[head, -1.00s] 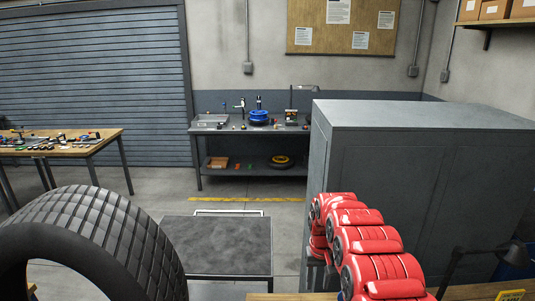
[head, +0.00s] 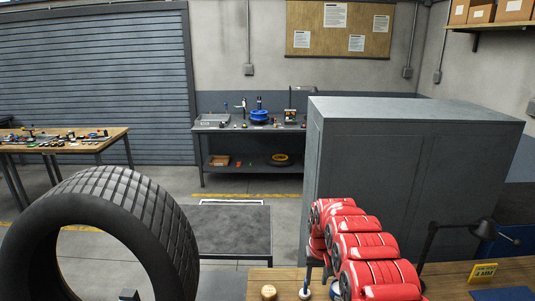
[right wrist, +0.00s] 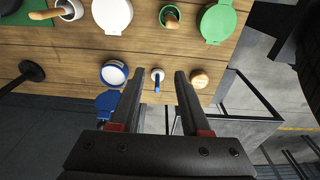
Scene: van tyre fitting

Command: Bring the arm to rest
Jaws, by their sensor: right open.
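My right gripper (head: 318,262) hangs from the end of my red right arm near the front bench, partly hidden by the arm. In the right wrist view, its two black fingers (right wrist: 158,74) stand apart. A small white piece with a blue stem (right wrist: 157,80) shows in the gap between them. I see no contact, and the height above the bench is unclear. The same piece seems to show in the head view (head: 304,291) at the bottom edge.
The wooden bench (head: 445,280) carries a wooden knob (right wrist: 199,78), a blue-rimmed jar (right wrist: 114,73) and a yellow sign (head: 484,272). A large tyre (head: 165,225) stands at left. A grey cabinet (head: 415,160) is behind the arm. A low dark-topped table (head: 232,230) stands mid-floor.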

